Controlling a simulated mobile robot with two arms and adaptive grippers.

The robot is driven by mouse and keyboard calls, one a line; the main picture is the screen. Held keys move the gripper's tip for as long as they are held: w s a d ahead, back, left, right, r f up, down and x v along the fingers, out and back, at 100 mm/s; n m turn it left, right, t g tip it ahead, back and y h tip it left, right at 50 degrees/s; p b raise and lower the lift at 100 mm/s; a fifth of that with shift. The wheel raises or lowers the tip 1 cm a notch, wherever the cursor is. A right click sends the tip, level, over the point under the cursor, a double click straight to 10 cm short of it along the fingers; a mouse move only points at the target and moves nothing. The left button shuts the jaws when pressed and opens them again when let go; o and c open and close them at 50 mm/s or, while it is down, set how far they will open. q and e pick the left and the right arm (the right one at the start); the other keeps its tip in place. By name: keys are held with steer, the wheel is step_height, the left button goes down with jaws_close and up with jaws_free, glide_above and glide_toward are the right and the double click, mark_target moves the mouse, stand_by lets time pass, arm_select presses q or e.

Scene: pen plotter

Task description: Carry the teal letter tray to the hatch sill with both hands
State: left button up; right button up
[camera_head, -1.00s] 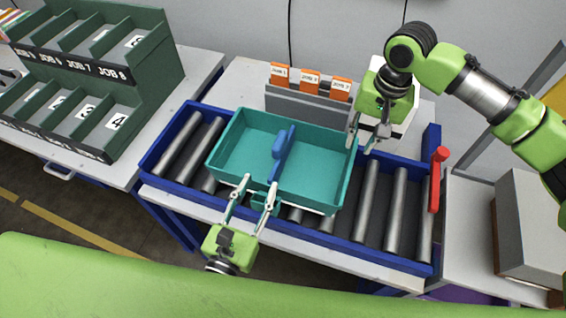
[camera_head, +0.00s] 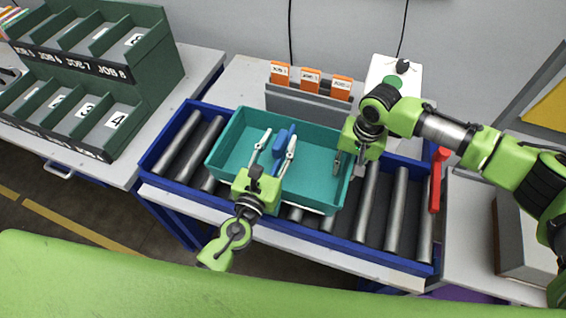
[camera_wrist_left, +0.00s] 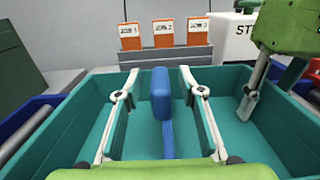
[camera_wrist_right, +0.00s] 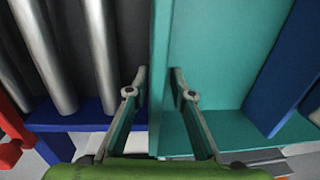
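The teal letter tray (camera_head: 226,133) sits on the roller conveyor, with a blue upright grip (camera_head: 283,142) on its middle divider. My left gripper (camera_head: 278,145) is over the tray, its open fingers on either side of the blue grip. In the left wrist view, the blue grip (camera_wrist_left: 161,94) stands between the fingers with gaps at both sides. My right gripper (camera_head: 348,166) is at the tray's right wall, one finger inside and one outside. In the right wrist view, the wall's rim (camera_wrist_right: 160,62) runs between the part-open fingers; contact is not clear. The hatch sill cannot be made out.
The blue conveyor frame (camera_head: 166,184) has bare rollers left and right of the tray. A red handle (camera_head: 436,180) stands at its right end. Orange job cards (camera_head: 310,80) stand in a grey rack behind. A green sorter (camera_head: 140,60) is at left, a grey box (camera_head: 520,245) at right.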

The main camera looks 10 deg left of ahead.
mark_target(350, 160)
arm_select(q)
steer(key=c, duration=0.6)
arm_select(e)
steer(key=c, duration=0.6)
arm_select(q)
jaws_close()
arm_select(e)
jaws_close()
arm_select(q)
steer(key=shift+d, duration=0.1)
